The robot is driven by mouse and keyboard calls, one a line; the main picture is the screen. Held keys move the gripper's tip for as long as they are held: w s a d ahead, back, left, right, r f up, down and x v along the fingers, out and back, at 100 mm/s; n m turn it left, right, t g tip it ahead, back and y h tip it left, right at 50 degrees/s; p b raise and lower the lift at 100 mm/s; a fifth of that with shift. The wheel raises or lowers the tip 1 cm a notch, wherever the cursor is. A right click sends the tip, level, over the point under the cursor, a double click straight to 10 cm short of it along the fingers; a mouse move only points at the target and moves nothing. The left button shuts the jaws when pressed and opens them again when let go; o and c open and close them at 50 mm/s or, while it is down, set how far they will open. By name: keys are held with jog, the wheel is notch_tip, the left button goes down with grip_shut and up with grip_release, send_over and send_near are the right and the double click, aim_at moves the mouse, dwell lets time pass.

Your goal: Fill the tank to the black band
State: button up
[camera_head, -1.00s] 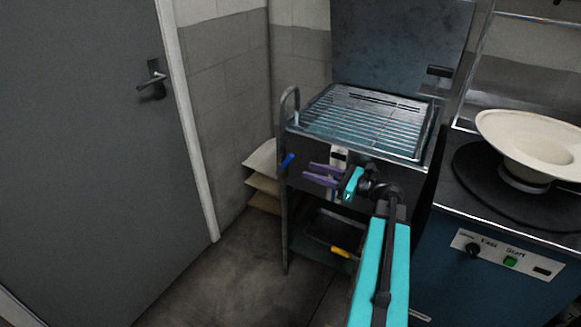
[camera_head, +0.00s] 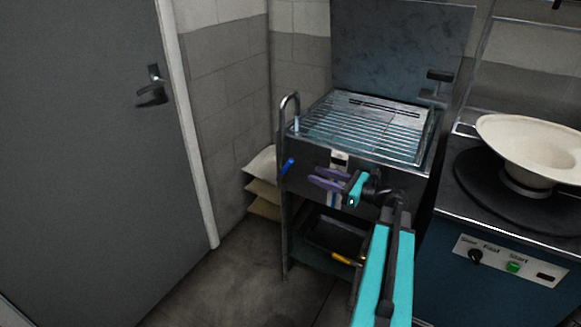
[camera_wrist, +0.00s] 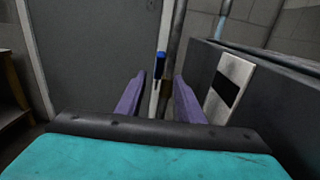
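The tank (camera_head: 418,158) is a dark steel box with its lid raised behind it and a wire rack (camera_head: 362,128) across its top. A bent spout (camera_head: 289,100) stands at its left corner, with a pale bluish streak (camera_head: 297,125) below its end. The blue tap handle (camera_head: 288,167) is at the front left and shows in the wrist view (camera_wrist: 160,65). A pale gauge strip (camera_head: 339,159) with a black band (camera_wrist: 229,92) is on the front, partly hidden by my gripper in the head view. My gripper (camera_wrist: 158,80) is open and empty, its purple fingertips short of the handle.
A yellow handle (camera_head: 346,259) is low under the tank, near a dark bin (camera_head: 336,235). Pale sacks (camera_head: 262,186) lie left of it. A press with a cream hat (camera_head: 515,140) stands at right. The floor before the grey door (camera_head: 90,170) is clear.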

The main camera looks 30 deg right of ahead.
aim_at(290, 166)
jog(key=x, duration=1.1)
jog(key=shift+w+a, duration=0.1)
jog(key=shift+w, duration=0.25)
grip_shut()
